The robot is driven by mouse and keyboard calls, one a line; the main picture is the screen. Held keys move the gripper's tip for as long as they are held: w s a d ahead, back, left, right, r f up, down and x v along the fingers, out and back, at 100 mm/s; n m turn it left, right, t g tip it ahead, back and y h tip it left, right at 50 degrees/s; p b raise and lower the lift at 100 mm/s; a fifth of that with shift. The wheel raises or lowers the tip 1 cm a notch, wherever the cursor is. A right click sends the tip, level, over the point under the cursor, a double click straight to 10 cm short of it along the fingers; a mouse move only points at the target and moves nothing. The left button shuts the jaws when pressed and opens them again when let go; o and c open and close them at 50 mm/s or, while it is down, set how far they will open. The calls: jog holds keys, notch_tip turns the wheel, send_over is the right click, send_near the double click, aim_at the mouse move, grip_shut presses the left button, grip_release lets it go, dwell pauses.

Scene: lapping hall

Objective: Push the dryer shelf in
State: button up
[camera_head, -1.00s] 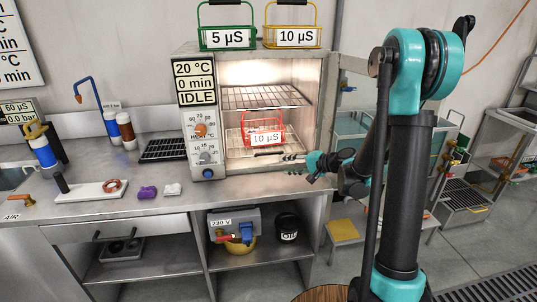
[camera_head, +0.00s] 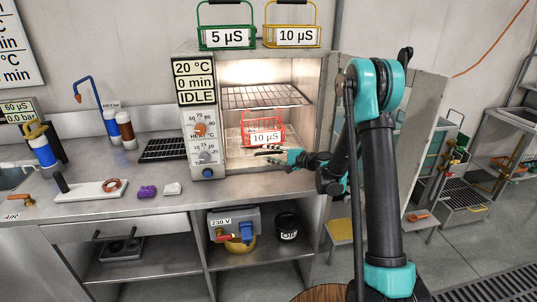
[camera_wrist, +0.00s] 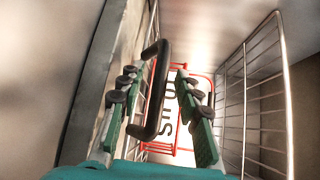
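The dryer (camera_head: 207,130) stands open on the bench, with a display reading 20 °C, 0 min, IDLE. Inside are an upper wire shelf (camera_head: 262,96) and a lower wire shelf (camera_head: 232,139). A red basket labelled 10 µS (camera_head: 264,127) stands on the lower one; it also shows in the wrist view (camera_wrist: 178,150). My gripper (camera_head: 268,155) is at the lower shelf's front. In the wrist view, my gripper (camera_wrist: 158,95) is open, its fingers on either side of a black handle (camera_wrist: 150,92), apparently the lower shelf's. Finger contact with it cannot be told.
The dryer door (camera_head: 425,120) is open to the right, behind my arm. Green (camera_head: 227,25) and yellow (camera_head: 292,25) baskets stand on top of the dryer. A black rack (camera_head: 163,149), purple lump (camera_head: 147,191) and white lump (camera_head: 172,188) lie left on the bench.

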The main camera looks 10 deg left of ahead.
jog(key=shift+w+a, duration=0.2)
jog(key=shift+a, duration=0.15)
jog(key=shift+c, duration=0.4)
grip_shut()
